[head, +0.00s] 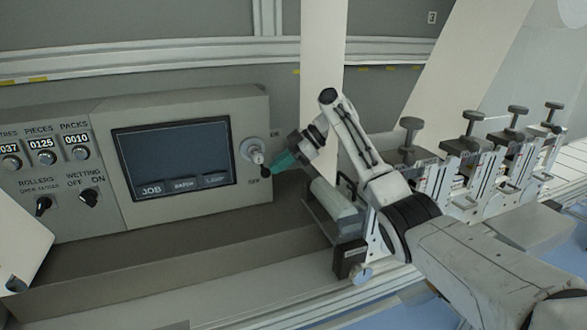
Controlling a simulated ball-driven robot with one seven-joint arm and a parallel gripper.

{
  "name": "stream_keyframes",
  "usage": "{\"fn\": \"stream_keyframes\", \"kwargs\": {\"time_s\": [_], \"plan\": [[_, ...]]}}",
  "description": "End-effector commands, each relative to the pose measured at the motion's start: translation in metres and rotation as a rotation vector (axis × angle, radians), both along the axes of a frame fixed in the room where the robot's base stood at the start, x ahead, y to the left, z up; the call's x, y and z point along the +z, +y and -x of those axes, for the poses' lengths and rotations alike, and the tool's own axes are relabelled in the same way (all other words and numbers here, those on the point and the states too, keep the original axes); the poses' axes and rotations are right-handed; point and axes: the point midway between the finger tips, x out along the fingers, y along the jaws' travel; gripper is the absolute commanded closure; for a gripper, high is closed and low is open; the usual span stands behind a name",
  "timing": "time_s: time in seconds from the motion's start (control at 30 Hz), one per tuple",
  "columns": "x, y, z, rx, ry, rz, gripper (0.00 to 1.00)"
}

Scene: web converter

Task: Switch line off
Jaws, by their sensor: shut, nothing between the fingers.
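The control console (190,158) stands at the left and centre of the head view, with a dark screen (174,156). Right of the screen is a round grey switch (254,149) with a lever, with small lettering above and below it that is too small to read surely. My gripper (268,170) is shut, with its dark tip at the lower right of the switch, by the lever. I cannot tell whether the tip touches the lever. The teal part of my gripper hides some of the console face behind it.
Left of the screen are counters (41,142) and two black knobs, for rollers (44,205) and wetting (89,197). A white upright panel (322,50) stands behind my arm. Several clamp units with grey knobs (411,124) line the right. A ledge (150,262) runs below the console.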

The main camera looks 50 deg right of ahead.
Motion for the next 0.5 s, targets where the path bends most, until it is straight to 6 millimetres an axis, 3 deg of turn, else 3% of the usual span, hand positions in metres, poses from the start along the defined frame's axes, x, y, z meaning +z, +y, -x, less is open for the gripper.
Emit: {"fn": "stream_keyframes", "kwargs": {"time_s": [0.5], "plan": [[-0.022,0.015,-0.01,0.001,0.003,0.002,1.0]]}}
